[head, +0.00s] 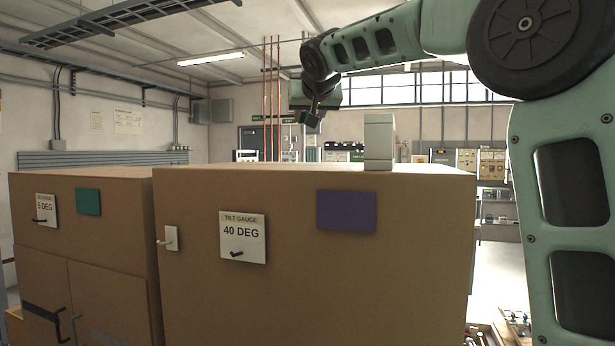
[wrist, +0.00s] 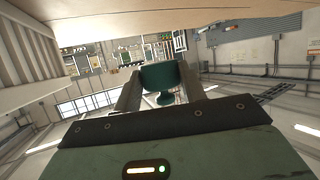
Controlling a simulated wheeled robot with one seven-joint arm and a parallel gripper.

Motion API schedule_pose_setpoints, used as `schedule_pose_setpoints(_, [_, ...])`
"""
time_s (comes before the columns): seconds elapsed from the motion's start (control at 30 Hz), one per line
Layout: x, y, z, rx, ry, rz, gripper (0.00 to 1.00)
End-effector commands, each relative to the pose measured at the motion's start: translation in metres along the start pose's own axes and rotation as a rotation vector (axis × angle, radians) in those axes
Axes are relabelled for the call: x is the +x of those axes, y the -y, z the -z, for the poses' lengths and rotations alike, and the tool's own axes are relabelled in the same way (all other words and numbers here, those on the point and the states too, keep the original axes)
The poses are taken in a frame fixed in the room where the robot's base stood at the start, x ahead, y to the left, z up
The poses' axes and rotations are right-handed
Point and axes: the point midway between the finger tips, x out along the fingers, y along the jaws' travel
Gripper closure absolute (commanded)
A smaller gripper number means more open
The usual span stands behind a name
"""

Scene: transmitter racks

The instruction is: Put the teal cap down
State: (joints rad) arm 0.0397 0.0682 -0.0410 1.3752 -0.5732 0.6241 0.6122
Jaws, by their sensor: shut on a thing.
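The teal cap (wrist: 162,76) is between the two fingers of my gripper (wrist: 160,82) in the wrist view. It has a wide rounded body and a narrower stem with a small flared end. My gripper is shut on it. In the head view my gripper (head: 313,119) is small and dark, held above and behind the top of the large brown cabinet (head: 315,270). I cannot make out the cap clearly there.
A pale grey-green block (head: 379,142) stands on the large cabinet's top, right of my gripper. The large cabinet carries a 40 DEG tilt gauge (head: 243,238) and a purple panel (head: 346,211). A second brown cabinet (head: 85,260) with a teal panel (head: 88,201) stands at left.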

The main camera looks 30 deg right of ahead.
Motion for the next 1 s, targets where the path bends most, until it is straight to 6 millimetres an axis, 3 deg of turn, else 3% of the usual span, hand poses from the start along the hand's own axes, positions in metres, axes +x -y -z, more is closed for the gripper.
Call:
schedule_pose_setpoints(0.13, [0.011,-0.009,-0.018,0.005,0.003,-0.011,0.81])
schedule_pose_setpoints(0.3, [0.021,-0.008,-0.045,0.005,0.003,-0.01,0.81])
schedule_pose_setpoints(0.7, [0.04,-0.006,-0.091,0.005,0.002,-0.009,0.81])
schedule_pose_setpoints(1.0, [0.043,-0.006,-0.097,0.007,0.0,-0.008,0.81])
